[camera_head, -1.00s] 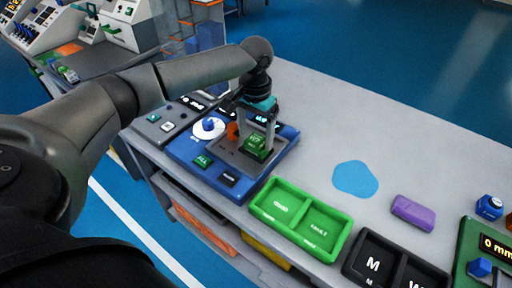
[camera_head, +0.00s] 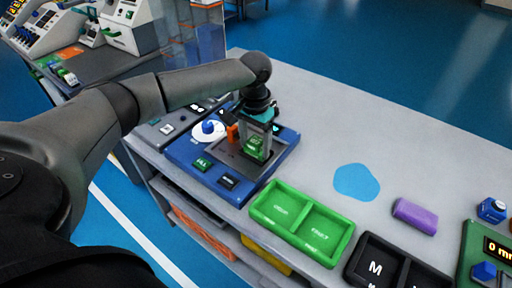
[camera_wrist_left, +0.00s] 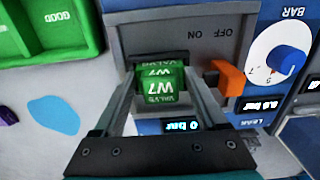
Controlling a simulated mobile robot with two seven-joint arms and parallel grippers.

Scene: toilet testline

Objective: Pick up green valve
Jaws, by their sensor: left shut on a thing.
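The green valve (camera_head: 255,147), a block marked "W7 VALVE", is in the grey fixture of the blue test station (camera_head: 192,160). My left gripper (camera_head: 258,146) comes down over it from above and is shut on it. In the left wrist view the green valve (camera_wrist_left: 160,88) sits between the two fingers of my left gripper (camera_wrist_left: 157,95). I cannot tell whether the valve is clear of the fixture floor. My right gripper is not in view.
An orange lever (camera_wrist_left: 226,80) and a blue pressure knob (camera_wrist_left: 284,60) are close beside the valve. A green two-compartment tray (camera_head: 302,222), a purple block (camera_head: 415,216) and a black tray (camera_head: 372,262) stand along the table's front.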

